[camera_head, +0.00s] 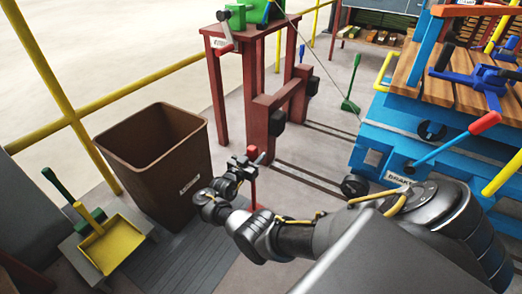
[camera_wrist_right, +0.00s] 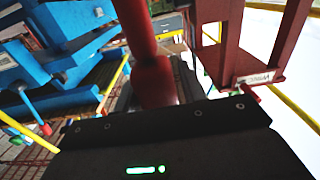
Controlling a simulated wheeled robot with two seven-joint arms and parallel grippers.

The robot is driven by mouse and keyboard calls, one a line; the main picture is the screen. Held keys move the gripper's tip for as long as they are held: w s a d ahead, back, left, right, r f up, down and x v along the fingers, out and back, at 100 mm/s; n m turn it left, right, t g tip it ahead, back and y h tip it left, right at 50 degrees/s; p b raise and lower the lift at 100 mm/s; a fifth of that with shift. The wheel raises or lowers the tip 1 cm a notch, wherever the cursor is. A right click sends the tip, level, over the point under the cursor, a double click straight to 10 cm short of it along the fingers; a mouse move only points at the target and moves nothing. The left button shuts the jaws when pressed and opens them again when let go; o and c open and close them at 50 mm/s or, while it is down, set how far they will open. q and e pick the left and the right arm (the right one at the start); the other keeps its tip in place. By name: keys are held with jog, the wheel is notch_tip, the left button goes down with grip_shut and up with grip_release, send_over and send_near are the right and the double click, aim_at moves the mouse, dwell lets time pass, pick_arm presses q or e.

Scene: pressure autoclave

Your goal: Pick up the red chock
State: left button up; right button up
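The red chock (camera_head: 254,192) shows in the head view as an upright red bar, left of centre. In the right wrist view the red bar (camera_wrist_right: 154,82) rises close in front of the gripper's dark body, with dark parts on both sides. I cannot tell whether the fingers press on it. My left gripper is out of view.
A brown bin (camera_head: 160,165) and a yellow dustpan (camera_head: 112,245) stand to the left. A dark red stand (camera_head: 222,100) is behind. A blue cart (camera_head: 400,135) with a red-tipped lever (camera_head: 485,123) is at right. A green-handled chock (camera_head: 350,104) is on the floor further back.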

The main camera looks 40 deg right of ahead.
grip_shut()
jog(key=shift+r, duration=0.15)
dwell(0.9)
